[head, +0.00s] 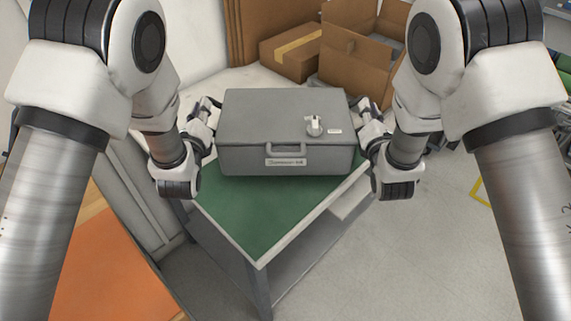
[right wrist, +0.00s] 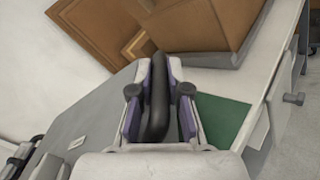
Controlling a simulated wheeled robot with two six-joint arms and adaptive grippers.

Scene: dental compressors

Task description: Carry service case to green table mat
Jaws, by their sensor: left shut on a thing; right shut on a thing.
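The service case (head: 280,125) is a grey box with a front handle, a label and a small white item on its lid. It is closed and looks level over the rear of the green mat (head: 255,225). I cannot tell whether its underside touches the mat. My left gripper (head: 212,108) is at the case's left side, shut on it, its fingertips partly hidden. My right gripper (head: 366,108) is at the right side. In the right wrist view its jaws (right wrist: 158,105) are shut around a black side handle (right wrist: 158,85), with green mat (right wrist: 223,117) visible beside them.
The mat lies on a small table with a pale edge and a lower shelf (head: 305,268). Cardboard boxes (head: 290,55) stand behind it. A grey cabinet (head: 135,195) and an orange surface (head: 110,260) are at left.

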